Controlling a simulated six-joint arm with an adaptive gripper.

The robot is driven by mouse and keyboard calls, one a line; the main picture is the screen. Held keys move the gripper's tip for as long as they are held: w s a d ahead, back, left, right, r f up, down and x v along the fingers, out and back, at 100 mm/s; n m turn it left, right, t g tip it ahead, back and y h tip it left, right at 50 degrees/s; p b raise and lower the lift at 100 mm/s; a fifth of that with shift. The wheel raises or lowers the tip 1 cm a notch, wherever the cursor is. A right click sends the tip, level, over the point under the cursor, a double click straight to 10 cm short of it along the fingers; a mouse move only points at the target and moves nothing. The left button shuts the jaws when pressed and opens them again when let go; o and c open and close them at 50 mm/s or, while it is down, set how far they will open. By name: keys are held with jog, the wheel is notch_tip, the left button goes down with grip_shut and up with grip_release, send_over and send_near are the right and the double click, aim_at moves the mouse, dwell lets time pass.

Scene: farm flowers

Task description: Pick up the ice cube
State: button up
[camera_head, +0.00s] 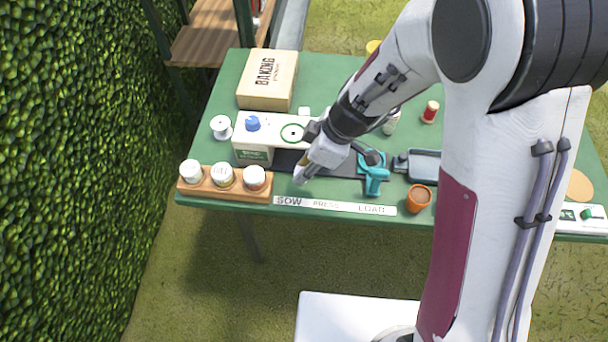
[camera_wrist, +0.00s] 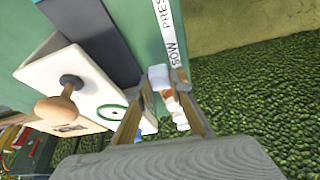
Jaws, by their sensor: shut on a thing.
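The ice cube (camera_wrist: 158,77) shows as a small pale, whitish block between my fingertips in the wrist view. My gripper (camera_wrist: 163,87) is shut on it, one finger on each side. In the head view my gripper (camera_head: 302,168) points down over the front middle of the green table, above the dark strip and just behind the SOW label. A pale bit, the cube (camera_head: 298,179), shows at its tips there. I cannot tell how high it is above the table.
A wooden rack (camera_head: 222,190) with three white-lidded jars stands at the front left. A white box (camera_head: 252,155) is behind it. A teal press (camera_head: 374,175), an orange pot (camera_head: 418,198) and a grey tray (camera_head: 424,165) are to the right. A baking box (camera_head: 267,80) sits at the back.

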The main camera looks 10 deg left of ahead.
aim_at(296, 170)
jog(key=shift+r, duration=1.75)
jog(key=shift+w+a+r+m, duration=0.2)
jog(key=shift+w+r+m, duration=0.25)
jog(key=shift+m, duration=0.15)
jog(key=w+a+r+m+t+h, duration=0.1)
jog(key=w+a+r+m, duration=0.25)
jog(key=w, duration=0.65)
jog(key=w+a+r+m+t, duration=0.1)
jog(key=w+a+r+m, duration=0.3)
jog(key=w, duration=0.6)
jog(key=w+a+f, duration=0.2)
jog(key=w+a, duration=0.1)
jog(key=w, duration=0.5)
jog(key=shift+w+n+t, duration=0.3)
jog(key=shift+n+t, duration=0.05)
jog(key=shift+t, duration=0.05)
jog(key=shift+a+f, duration=0.1)
jog(key=shift+f, duration=0.05)
jog(key=shift+f, duration=2.45)
